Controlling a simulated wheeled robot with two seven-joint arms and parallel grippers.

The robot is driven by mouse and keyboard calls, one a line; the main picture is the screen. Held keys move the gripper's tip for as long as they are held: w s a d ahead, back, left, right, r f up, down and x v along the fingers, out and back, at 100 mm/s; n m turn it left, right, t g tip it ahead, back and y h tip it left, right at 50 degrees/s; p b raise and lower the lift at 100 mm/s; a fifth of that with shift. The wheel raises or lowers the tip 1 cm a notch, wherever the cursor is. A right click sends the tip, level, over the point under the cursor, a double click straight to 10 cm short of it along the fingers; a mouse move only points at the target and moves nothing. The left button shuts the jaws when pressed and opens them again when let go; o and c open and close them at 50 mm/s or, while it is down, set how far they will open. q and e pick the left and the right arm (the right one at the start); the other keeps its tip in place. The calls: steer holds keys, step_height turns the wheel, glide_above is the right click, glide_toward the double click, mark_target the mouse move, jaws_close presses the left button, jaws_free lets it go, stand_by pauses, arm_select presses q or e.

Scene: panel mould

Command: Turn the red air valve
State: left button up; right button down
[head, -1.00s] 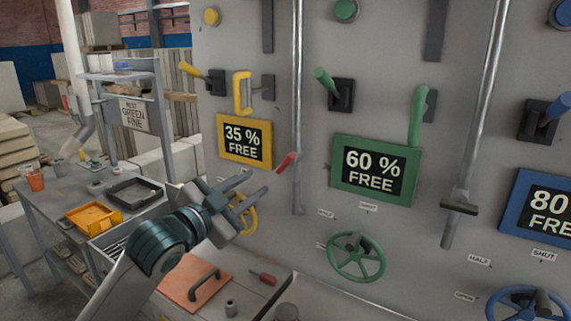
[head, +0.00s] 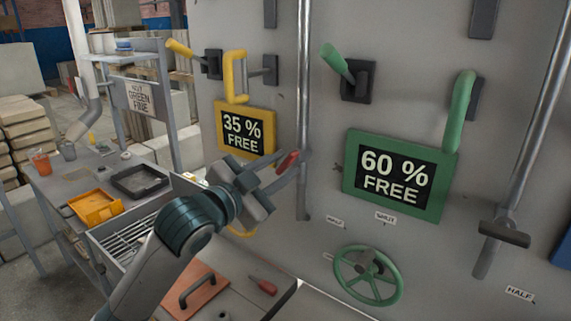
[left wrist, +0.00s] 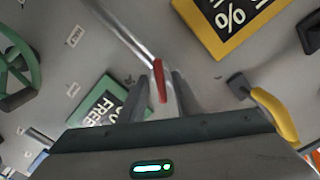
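The red air valve lever (head: 288,160) sits on the vertical grey pipe left of the green 60 % sign in the head view. In the left wrist view the red lever (left wrist: 159,80) points down between my two fingers. My left gripper (head: 278,170) is open, with one finger on each side of the lever's end; it also shows in the left wrist view (left wrist: 161,100). I cannot tell whether a finger touches the lever. The gripper hides part of the panel behind it. My right gripper is not in view.
Near the lever are the yellow 35 % sign (head: 246,129), the green 60 % sign (head: 398,205) and a green handwheel (head: 368,275). A bench (head: 70,190) with an orange tray (head: 96,207) stands left. A red-brown hatch cover (head: 190,291) lies below my left arm.

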arm_select(q)
steer(key=shift+s+r, duration=0.1)
steer(key=shift+s, duration=0.05)
jaws_close()
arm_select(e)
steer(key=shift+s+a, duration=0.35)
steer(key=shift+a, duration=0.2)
